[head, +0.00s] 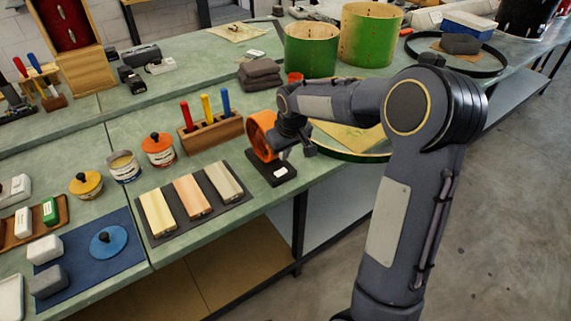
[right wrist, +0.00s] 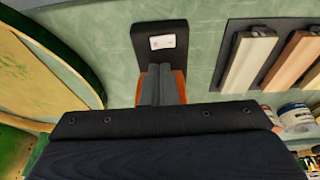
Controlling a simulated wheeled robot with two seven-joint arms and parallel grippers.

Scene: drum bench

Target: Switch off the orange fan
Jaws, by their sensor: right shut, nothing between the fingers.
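The orange fan (head: 260,135) stands on the green bench, with a dark base plate (head: 275,178) reaching toward the bench's front edge. A small white patch, perhaps the switch or a label, lies on the base plate; it also shows in the right wrist view (right wrist: 162,42). I cannot tell its switch position. My right gripper (head: 307,149) is shut and empty, just in front of the fan's ring and above the base; its fingers also show in the right wrist view (right wrist: 162,86). They hide most of the fan there, leaving orange slivers. I cannot tell if they touch it. My left gripper is out of view.
A rack with red, yellow and blue handles (head: 211,133) stands left of the fan. A dark mat with several wooden blocks (head: 190,196) lies nearer left. A drum hoop (head: 350,155) lies close on the right. Green drums (head: 311,47) stand behind.

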